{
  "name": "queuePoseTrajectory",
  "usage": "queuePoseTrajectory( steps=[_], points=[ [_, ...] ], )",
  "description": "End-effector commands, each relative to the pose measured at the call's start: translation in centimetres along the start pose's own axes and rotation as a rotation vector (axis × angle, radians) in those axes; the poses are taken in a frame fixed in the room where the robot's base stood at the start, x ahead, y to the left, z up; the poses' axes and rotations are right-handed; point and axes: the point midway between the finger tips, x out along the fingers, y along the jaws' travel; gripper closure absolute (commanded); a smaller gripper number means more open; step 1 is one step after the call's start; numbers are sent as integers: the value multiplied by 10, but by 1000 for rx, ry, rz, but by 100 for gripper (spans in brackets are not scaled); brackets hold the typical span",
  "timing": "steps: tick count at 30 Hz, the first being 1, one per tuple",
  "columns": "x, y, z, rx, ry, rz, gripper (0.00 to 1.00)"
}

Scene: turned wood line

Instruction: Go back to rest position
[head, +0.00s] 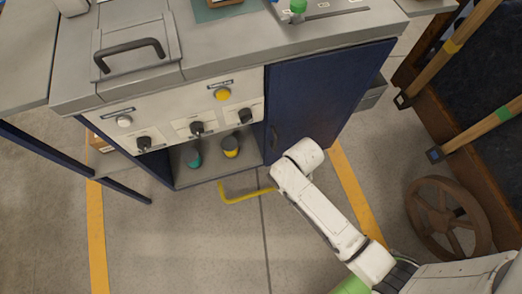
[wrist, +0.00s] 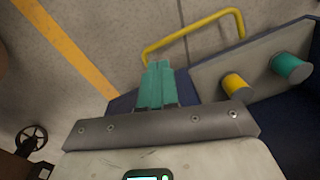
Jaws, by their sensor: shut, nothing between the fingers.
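My gripper (wrist: 157,85) shows in the wrist view with its two green fingers together and nothing between them. It is near the blue cabinet door (head: 318,105), and a yellow bar (wrist: 195,35) lies beyond its fingertips in the wrist view. In the head view my white arm reaches up from the lower right to the front of the cabinet. The fingers are hidden there behind the wrist.
The grey machine counter (head: 215,55) has a dark-handled lid (head: 135,65), knobs and buttons on its front. A wooden cart with a wheel (head: 447,218) is on the right.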

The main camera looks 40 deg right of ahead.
Motion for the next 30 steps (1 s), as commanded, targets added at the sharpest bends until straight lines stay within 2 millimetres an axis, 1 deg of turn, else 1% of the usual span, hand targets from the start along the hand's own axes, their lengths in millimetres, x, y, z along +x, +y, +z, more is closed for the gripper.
queuePoseTrajectory(
  steps=[18,20,23,30],
  points=[
    [0,0,0,1,0,0,100],
    [-3,2,0,-11,3,0,100],
    [-21,10,3,-76,16,0,100],
    [-91,41,20,-330,61,16,100]
  ],
)
